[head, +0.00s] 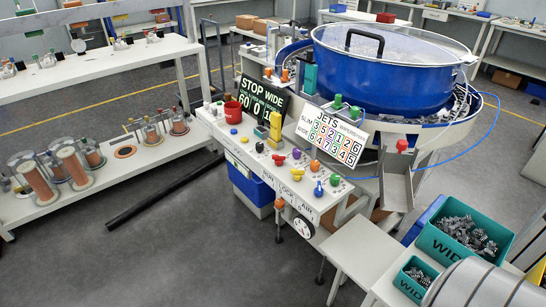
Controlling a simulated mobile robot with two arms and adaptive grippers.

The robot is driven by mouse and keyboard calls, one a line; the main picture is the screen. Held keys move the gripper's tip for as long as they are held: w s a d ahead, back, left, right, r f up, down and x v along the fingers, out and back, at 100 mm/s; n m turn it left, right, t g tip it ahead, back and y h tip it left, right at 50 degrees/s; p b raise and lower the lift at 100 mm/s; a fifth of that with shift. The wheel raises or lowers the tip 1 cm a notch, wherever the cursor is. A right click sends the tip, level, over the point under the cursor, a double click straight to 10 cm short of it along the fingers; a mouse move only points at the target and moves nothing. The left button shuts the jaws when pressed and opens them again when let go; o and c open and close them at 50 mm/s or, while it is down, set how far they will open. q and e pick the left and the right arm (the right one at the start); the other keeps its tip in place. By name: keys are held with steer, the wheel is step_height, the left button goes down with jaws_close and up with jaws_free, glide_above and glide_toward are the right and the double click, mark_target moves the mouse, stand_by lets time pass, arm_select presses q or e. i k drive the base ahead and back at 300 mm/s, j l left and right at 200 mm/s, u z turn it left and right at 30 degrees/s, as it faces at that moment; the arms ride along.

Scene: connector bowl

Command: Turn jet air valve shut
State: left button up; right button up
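A white control console (228,137) stands mid-frame, with coloured knobs along its top. Its front carries lettering that seems to read RUN, LOCK and AIR. A blue lever-like handle (318,189) sits above the AIR lettering; it looks like the air valve, but its exact setting is too small to tell. Near it are an orange knob (314,165), a green knob (335,180), a purple knob (296,154) and a red knob (278,159). A round white gauge (303,228) hangs on the front below.
A blue covered bowl (382,75) stands behind the console. A JETS number board (332,137) and a STOP WIDE board (263,98) stand on the console. Teal bins (428,240) of metal parts stand at right. The floor in front is mostly clear; a black bar (165,190) lies left.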

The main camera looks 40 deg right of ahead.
mark_target(318, 192)
steer(key=z, duration=0.45)
steer(key=l+z, duration=0.15)
steer(key=z, duration=0.75)
steer(key=i, duration=0.05)
